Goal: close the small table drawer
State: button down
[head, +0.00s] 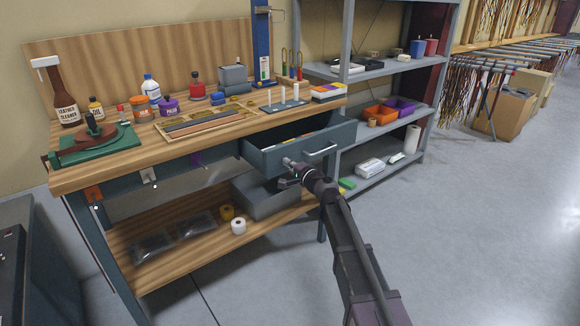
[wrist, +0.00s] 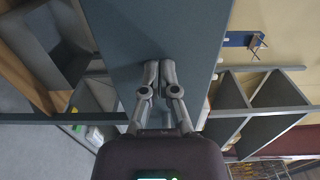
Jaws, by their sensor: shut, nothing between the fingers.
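The small table drawer (head: 270,161) is pulled out from under the right part of the workbench top, with a grey-blue front and a pale bar handle (head: 322,150). Some small items show inside it. My gripper (head: 286,161) is shut and empty, at the lower left part of the drawer front, left of the handle. In the wrist view the two fingers of my gripper (wrist: 159,66) lie together against the grey-blue drawer front (wrist: 155,30). I cannot tell whether they touch it.
The wooden workbench top (head: 100,176) carries bottles, jars, a tool tray and a green-based press. A grey metal shelf rack (head: 352,140) stands close to the drawer's right. A grey box (head: 262,199) sits on the lower shelf.

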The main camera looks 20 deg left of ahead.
jog(key=x, duration=1.6)
jog(key=shift+w+a, duration=0.15)
jog(key=shift+w, duration=0.1)
jog(key=shift+a+r, duration=0.1)
jog(key=shift+a, duration=0.05)
jog(key=shift+w+a+r, duration=0.1)
jog(key=shift+w, duration=0.05)
jog(key=shift+v, duration=0.75)
jog(key=v, duration=1.3)
jog(key=shift+d, duration=0.25)
jog(key=shift+s, duration=0.2)
